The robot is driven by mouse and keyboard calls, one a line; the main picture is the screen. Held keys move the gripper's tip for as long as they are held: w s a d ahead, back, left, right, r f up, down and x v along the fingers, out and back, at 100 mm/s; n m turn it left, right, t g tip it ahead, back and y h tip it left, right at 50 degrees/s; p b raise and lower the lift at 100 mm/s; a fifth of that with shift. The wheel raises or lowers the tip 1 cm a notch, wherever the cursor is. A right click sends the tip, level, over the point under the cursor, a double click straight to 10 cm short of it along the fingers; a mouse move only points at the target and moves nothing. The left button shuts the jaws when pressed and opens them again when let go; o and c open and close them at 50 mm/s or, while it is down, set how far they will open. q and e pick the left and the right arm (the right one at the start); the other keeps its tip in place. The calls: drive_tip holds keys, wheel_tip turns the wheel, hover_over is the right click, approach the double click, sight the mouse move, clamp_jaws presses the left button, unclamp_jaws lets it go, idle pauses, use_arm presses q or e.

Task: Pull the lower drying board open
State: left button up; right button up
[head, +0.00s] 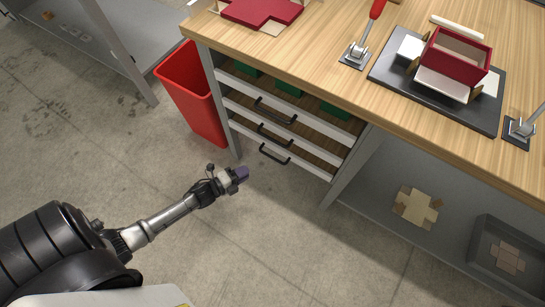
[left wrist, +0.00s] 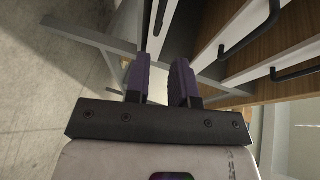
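The lower drying board (head: 305,166) is the lowest of three white-fronted boards stacked under the bench. It looks level with the others at the front. Its dark bar handle (head: 274,157) faces out toward me. My left gripper (head: 243,174) is in front of the boards, left of and apart from that handle. In the left wrist view my left gripper (left wrist: 160,78) has its two purple fingers apart with nothing between them. A dark handle (left wrist: 160,17), seemingly the lower one, lies beyond the fingertips. My right gripper is not in view.
The middle board handle (head: 274,135) and upper board handle (head: 275,110) are close above. A red bin (head: 192,95) stands left of the bench, near the grey bench leg (head: 217,105). Open floor lies in front. A grey lower shelf (head: 380,205) extends right.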

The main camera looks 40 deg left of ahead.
sight(273, 157)
use_arm(q)
drive_tip(key=b+x, duration=0.6)
drive_tip(key=x, duration=0.7)
drive_tip(key=shift+w+f, duration=0.1)
drive_tip(key=shift+w, duration=0.25)
clamp_jaws()
